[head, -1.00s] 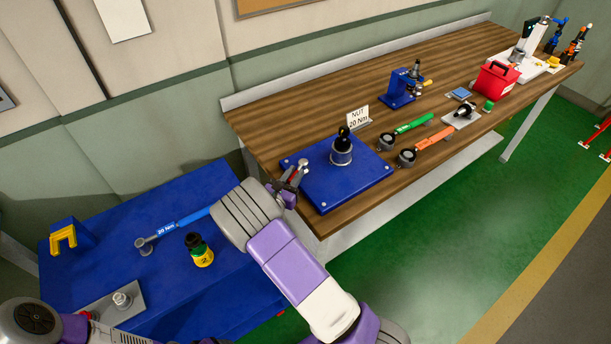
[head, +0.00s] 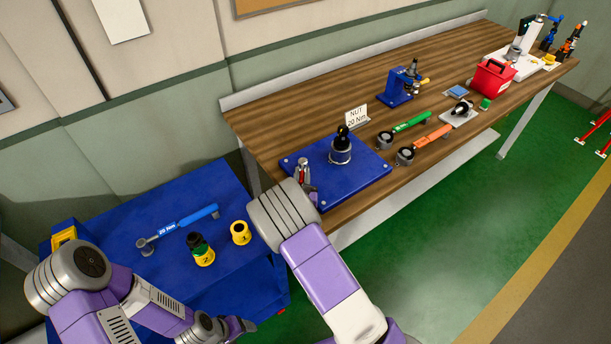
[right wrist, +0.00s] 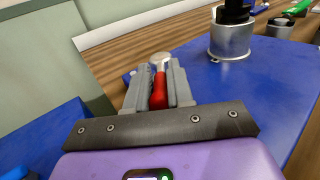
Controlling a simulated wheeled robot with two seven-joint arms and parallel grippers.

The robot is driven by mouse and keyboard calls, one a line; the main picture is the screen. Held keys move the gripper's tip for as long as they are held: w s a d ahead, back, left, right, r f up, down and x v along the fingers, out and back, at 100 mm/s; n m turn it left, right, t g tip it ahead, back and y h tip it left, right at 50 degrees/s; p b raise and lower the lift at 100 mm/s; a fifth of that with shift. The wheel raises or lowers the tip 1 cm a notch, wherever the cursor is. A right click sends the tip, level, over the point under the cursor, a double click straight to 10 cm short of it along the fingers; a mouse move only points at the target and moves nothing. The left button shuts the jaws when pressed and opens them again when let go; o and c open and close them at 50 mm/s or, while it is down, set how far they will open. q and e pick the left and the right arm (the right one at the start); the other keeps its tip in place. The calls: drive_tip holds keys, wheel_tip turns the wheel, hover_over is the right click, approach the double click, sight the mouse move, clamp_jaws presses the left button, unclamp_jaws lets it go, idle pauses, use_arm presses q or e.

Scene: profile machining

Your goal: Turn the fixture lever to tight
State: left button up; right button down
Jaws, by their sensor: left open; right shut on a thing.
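The fixture is a blue plate (head: 350,183) on the wooden bench, with a silver cylinder (head: 340,156) holding a black part upright. The lever with a red handle (head: 304,174) is at the plate's near left corner. My right gripper (head: 304,184) is at this lever. In the right wrist view the red handle (right wrist: 159,92) lies between the two grey fingers of my right gripper (right wrist: 160,76), which are shut on it. A round silver head (right wrist: 160,58) shows just beyond the fingertips. My left gripper (head: 242,326) is low in the head view, away from the fixture, open.
A blue side table (head: 125,218) holds a blue torque wrench (head: 185,218) and yellow cups marked 2 (head: 203,254) and 1 (head: 240,233). Green (head: 410,122) and orange (head: 430,138) wrenches lie right of the plate. A "NUT 20 Nm" sign (head: 356,117) stands behind it.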

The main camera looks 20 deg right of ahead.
drive_tip(key=shift+f, duration=0.1)
drive_tip(key=c, duration=1.1)
unclamp_jaws()
drive_tip(key=shift+v, duration=3.8)
